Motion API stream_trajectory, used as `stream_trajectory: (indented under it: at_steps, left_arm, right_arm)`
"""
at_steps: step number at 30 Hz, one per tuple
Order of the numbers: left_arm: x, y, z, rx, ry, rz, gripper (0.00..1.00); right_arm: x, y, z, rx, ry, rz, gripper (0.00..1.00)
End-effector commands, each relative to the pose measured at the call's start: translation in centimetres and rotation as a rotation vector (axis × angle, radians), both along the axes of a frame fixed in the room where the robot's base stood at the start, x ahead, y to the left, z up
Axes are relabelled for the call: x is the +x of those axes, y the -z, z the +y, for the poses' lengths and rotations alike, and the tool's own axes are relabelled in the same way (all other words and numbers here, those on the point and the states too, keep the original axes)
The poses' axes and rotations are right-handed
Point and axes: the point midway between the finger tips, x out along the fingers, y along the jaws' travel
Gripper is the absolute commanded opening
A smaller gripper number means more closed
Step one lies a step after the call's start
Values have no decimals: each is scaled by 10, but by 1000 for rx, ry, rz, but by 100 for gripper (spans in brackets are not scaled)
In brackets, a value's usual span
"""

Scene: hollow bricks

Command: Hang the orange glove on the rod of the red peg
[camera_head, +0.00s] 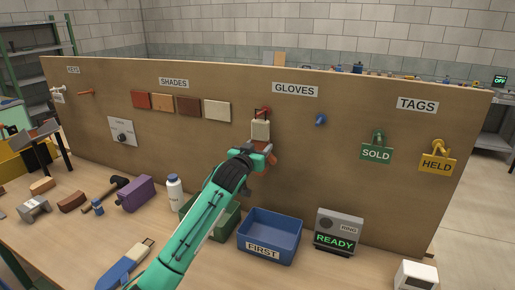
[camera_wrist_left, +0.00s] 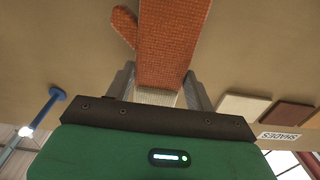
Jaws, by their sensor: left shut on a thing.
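The orange glove (camera_head: 271,158) hangs fingers down in front of the board, with its cream cuff (camera_head: 261,130) uppermost. My left gripper (camera_head: 262,150) is shut on the glove near the cuff. In the left wrist view the glove (camera_wrist_left: 172,45) and its thumb show beyond my left gripper (camera_wrist_left: 158,95), with the cuff between the fingers. The red peg (camera_head: 264,112) sticks out of the board under the GLOVES label, right at the top of the cuff. I cannot tell whether the glove is around the rod or only in front of it. My right gripper is out of view.
A blue peg (camera_head: 320,120) sits to the right of the red one. SOLD (camera_head: 376,153) and HELD (camera_head: 436,164) tags hang further right. Below stand a blue FIRST bin (camera_head: 270,225), a green bin (camera_head: 222,222) partly behind my arm, and a READY box (camera_head: 338,229).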

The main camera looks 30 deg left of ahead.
Motion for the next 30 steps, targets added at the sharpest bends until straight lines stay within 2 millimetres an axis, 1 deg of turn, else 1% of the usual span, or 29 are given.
stream_trajectory:
  at_steps: [7, 8, 9, 11, 20, 23, 26, 30]
  left_arm:
    - [0, 0, 0, 0, 0, -1, 30]
    - [0, 0, 0, 0, 0, -1, 60]
    - [0, 0, 0, 0, 0, -1, 68]
    - [0, 0, 0, 0, 0, -1, 80]
    - [-1, 0, 0, 0, 0, 0, 80]
    - [-5, 1, 0, 0, 0, 1, 80]
    - [-16, 2, -1, 0, 0, -1, 80]
    - [-40, 4, -3, 1, 1, -1, 80]
  right_arm:
    - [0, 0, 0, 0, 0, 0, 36]
    - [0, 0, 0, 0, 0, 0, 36]
    - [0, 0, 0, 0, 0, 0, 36]
    - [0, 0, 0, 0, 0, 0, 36]
    - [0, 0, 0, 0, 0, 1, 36]
    - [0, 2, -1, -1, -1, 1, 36]
    - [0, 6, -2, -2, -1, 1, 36]
    - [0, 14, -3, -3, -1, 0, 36]
